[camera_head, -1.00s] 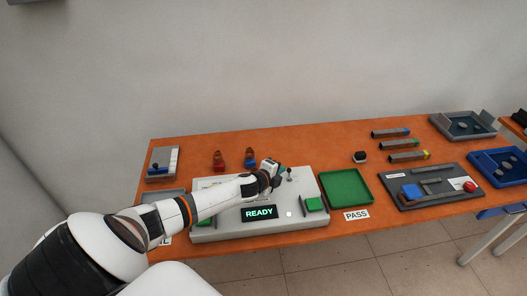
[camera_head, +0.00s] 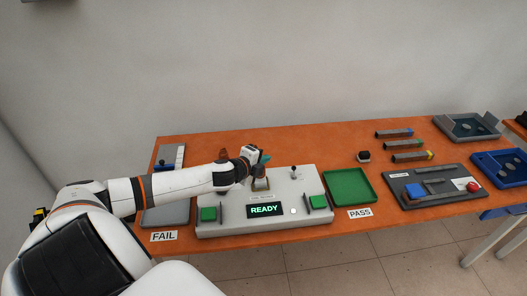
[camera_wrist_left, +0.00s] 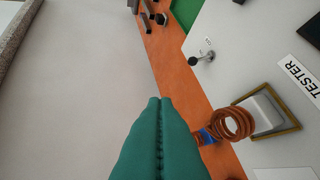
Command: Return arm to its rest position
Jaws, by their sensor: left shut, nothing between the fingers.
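My left arm comes in from the left in the head view, and its left gripper (camera_head: 262,160) is above the back part of the white tester (camera_head: 230,225), whose display reads READY. In the left wrist view the teal fingers of the left gripper (camera_wrist_left: 160,102) are pressed together with nothing between them. A copper coil with a blue part (camera_wrist_left: 232,124) is just right of the fingers there, by a gold-edged socket (camera_wrist_left: 282,112) on the tester. I cannot tell whether the fingers touch the coil. My right gripper is not in view.
A green PASS tray (camera_head: 372,201) is right of the tester, and a grey tray (camera_head: 155,214) by the FAIL label is left. A small lever (camera_head: 294,171) stands up at the tester's back right. A dark fixture board (camera_head: 402,203) lies further right. The air above the table is clear.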

